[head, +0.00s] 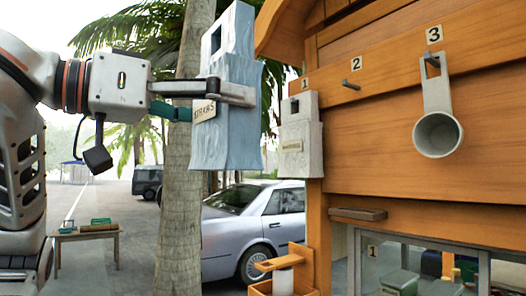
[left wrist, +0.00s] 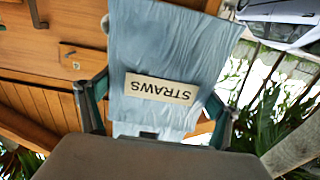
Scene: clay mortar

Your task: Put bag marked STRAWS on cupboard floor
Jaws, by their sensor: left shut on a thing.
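The light blue bag (head: 232,145) hangs upright in the air in the head view, left of the wooden stall. It has a dark slot near its narrow top and a tag (head: 204,111) reading STRAWS. My left gripper (head: 236,94) is shut on the bag's upper part. In the left wrist view the bag (left wrist: 165,45) is between the gripper's fingers (left wrist: 157,112), with its tag upside down. Low on the stall are glass panels (head: 347,262), one marked 1, with several items behind them. I cannot tell whether this is the cupboard; no bare floor shows there. My right gripper is out of view.
A pale bag (head: 301,150) hangs by number 1, close right of the held bag. Peg 2 (head: 351,86) is bare; a grey cup (head: 437,134) hangs at 3. A wooden handle (head: 358,214) juts out above the glass. A wooden holder (head: 283,270) stands below.

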